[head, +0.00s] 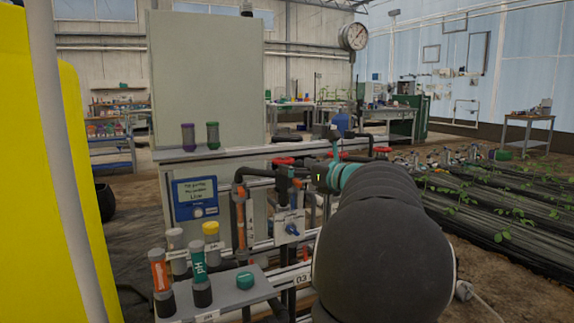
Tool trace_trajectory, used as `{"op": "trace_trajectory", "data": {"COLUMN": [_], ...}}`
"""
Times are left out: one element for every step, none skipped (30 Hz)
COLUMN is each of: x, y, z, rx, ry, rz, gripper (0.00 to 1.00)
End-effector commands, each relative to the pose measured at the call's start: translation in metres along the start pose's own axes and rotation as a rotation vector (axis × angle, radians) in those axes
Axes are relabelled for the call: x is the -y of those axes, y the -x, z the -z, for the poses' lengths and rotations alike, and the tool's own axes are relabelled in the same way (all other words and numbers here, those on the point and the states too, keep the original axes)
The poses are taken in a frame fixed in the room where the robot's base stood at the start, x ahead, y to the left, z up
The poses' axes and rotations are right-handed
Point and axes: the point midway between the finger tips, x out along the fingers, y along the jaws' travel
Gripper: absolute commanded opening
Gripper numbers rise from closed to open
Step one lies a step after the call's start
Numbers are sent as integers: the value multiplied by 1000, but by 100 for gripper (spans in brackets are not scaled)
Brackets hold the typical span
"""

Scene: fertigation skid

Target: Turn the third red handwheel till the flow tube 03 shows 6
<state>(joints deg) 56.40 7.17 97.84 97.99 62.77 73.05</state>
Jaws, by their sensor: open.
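Red handwheels show along the dark pipework: one at the left (283,161), and a red part at the far right (383,151) beyond my arm. Red also shows between them, partly covered by my wrist, so I cannot tell which is the third. A clear flow tube with an orange part (240,222) stands at the left of the pipework. A label reading 03 (303,278) sits on the lower rail beside my arm. The tube for 03 and its reading cannot be made out.
A blue-screened controller (196,196) hangs at the left. A small shelf (230,292) in front holds bottles and a teal cap.

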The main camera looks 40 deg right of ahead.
Motion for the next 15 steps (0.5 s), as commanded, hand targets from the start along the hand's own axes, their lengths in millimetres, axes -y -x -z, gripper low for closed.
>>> {"op": "trace_trajectory", "data": {"x": [1, 1, 1, 1, 1, 1, 1, 1, 1, 1, 1, 1, 1, 0, 0], "y": [12, 18, 26, 32, 37, 43, 48, 52, 57, 60, 63, 66, 67, 69, 70], "z": [0, 0, 0, 0, 0, 0, 0, 0, 0, 0, 0, 0, 0, 0, 0], "rx": [0, 0, -1, -1, -1, 0, 0, 0, 0, 0, -1, -1, -1, -1, -1], "ry": [0, 1, 1, 0, 0, 1, 1, 1, 0, 0, 0, 0, 0, 0, 0], "rz": [3, 4, 3, 3, 4, 3, 3, 3, 2, 2, 2, 2, 1, 0, 0], "gripper": [88, 88, 88, 88, 88, 88, 88, 88, 88, 88, 88, 88, 88, 88, 88]}}
